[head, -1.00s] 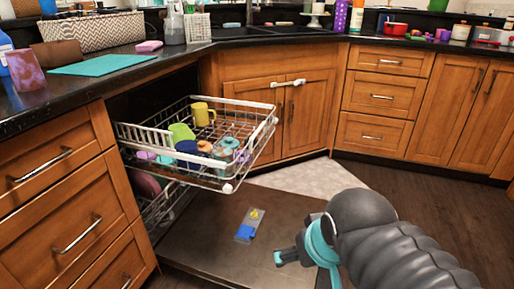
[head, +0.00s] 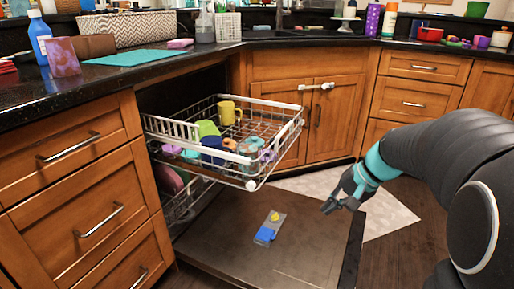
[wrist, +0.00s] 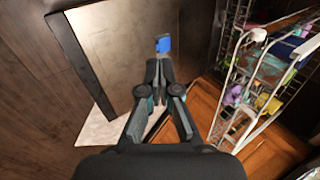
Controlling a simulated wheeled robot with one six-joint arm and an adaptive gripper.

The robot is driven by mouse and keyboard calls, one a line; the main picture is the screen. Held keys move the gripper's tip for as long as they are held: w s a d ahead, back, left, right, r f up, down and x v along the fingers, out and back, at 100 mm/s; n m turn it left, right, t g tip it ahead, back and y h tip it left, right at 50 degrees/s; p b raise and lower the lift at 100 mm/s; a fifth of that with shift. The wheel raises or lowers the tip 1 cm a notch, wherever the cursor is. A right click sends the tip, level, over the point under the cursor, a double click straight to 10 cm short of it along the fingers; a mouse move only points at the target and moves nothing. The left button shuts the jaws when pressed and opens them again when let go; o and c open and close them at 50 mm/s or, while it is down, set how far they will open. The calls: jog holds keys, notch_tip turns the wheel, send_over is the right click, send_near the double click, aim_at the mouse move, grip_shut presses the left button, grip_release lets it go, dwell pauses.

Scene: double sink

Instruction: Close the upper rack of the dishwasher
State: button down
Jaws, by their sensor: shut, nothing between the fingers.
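The upper rack (head: 279,111) is a white wire rack pulled out of the dishwasher at the left, under the counter. It holds a yellow mug, a green cup, a blue cup and other dishes. It also shows at the right of the wrist view (wrist: 239,62). The dishwasher door (head: 225,245) lies folded down flat below it, with a blue and yellow packet on it. My gripper (head: 327,208) is shut and empty, to the right of the rack, above the door's right edge and apart from the rack. In the wrist view my gripper (wrist: 158,68) points toward the door.
A lower rack (head: 185,205) with plates is partly hidden beneath the upper rack. Wooden cabinets with handles (head: 316,86) stand behind. The black counter (head: 75,92) runs above at the left. A pale mat (head: 385,212) lies on the dark wood floor.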

jog(key=w+r+t+y, duration=0.1)
jog(key=w+r+y, duration=0.2)
jog(key=w, duration=0.3)
jog(key=t+y, duration=0.2)
send_near(261, 160)
jog(key=shift+n, duration=0.4)
jog(key=x, duration=0.6)
jog(key=shift+d+f+b, duration=0.1)
jog(key=shift+f+b, duration=0.1)
jog(key=shift+b, duration=0.1)
jog(key=shift+w+a, duration=0.2)
jog(key=shift+a, duration=0.15)
